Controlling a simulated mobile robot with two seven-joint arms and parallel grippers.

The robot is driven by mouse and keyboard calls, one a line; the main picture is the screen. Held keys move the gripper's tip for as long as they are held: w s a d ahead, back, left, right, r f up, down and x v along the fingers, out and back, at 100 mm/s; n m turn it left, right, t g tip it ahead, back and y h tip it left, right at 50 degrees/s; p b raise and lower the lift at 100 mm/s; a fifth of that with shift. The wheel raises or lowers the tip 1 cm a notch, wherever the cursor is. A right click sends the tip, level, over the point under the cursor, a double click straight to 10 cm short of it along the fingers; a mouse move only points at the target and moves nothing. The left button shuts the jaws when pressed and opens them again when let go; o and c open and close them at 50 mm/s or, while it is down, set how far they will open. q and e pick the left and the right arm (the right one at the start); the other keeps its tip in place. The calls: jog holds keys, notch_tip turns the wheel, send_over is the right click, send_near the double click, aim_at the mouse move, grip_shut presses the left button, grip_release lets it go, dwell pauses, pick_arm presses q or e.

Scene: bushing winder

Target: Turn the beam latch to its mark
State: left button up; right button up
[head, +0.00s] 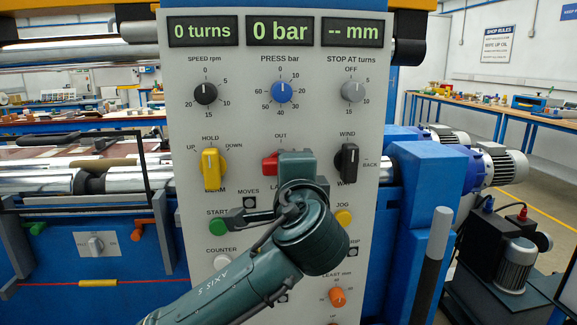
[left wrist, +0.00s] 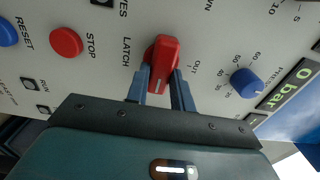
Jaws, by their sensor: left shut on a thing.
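The beam latch is a red knob (head: 269,164) in the middle of the panel, with OUT printed above it. My left arm comes in from below, and its gripper (head: 291,185) covers the knob's right part and most of the LATCH label in the head view. In the left wrist view the red knob (left wrist: 163,58) sits between the two fingers of my left gripper (left wrist: 161,88), which is shut on it. A white line on the knob points toward the gripper's palm, about a quarter turn from OUT. My right gripper is not in view.
A yellow BEAM knob (head: 213,165) is left of the latch and a black WIND knob (head: 347,163) right of it. The blue PRESS knob (head: 281,92) is above. START (head: 218,227) and JOG (head: 344,217) buttons are lower. A red STOP button (left wrist: 66,42) shows near the fingers.

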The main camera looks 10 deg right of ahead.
pick_arm(q)
jog(key=shift+f, duration=0.1)
jog(key=o, duration=1)
jog(key=s+b, duration=0.1)
jog(key=s, duration=1.2)
jog(key=shift+s, duration=0.1)
